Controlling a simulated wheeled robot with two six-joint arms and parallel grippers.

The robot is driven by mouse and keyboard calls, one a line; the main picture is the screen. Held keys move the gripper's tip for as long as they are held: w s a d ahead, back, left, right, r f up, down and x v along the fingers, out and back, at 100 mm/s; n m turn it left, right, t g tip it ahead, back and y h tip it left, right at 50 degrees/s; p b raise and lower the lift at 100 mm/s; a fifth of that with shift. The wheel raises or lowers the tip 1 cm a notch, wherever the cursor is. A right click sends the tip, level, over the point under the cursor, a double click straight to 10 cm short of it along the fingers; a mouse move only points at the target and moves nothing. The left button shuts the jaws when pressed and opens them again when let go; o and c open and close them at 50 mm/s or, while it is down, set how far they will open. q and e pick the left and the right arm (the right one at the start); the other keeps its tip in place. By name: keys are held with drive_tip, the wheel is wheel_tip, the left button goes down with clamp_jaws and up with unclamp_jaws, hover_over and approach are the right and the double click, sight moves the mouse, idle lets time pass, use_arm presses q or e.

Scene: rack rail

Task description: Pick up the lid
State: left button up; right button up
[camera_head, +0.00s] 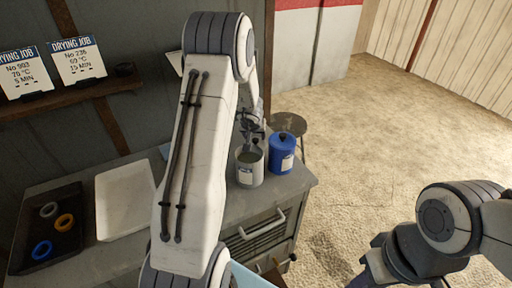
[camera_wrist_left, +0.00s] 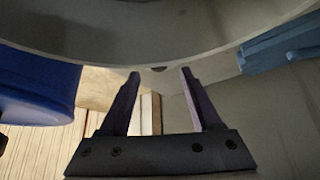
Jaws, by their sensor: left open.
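A pale grey canister (camera_head: 246,177) with a white label stands near the right end of the grey cabinet top. Its round top shows grey-green; I cannot tell whether that is the lid or the inside. My left gripper (camera_head: 254,136) is just above this top, small and partly behind my arm. In the left wrist view the left gripper (camera_wrist_left: 160,72) is open, with two dark fingers apart and nothing clearly between them. A pale curved rim (camera_wrist_left: 100,48) crosses just beyond its fingertips. My right arm shows at the lower right, its fingertips out of view.
A blue canister (camera_head: 280,158) with a dark knob stands close on the right; it shows in the left wrist view (camera_wrist_left: 38,90). A white tray (camera_head: 122,205) and a black tray (camera_head: 70,250) with coloured rings lie left. Job cards (camera_head: 78,62) stand on a shelf.

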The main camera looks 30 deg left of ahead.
sight(256, 139)
use_arm(q)
drive_tip(key=x, duration=0.3)
drive_tip(key=shift+w+f+b, duration=0.15)
drive_tip(key=shift+f+b, duration=0.15)
drive_tip(key=shift+b, duration=0.05)
drive_tip(key=shift+c, duration=0.2)
clamp_jaws()
drive_tip(key=shift+r, duration=0.1)
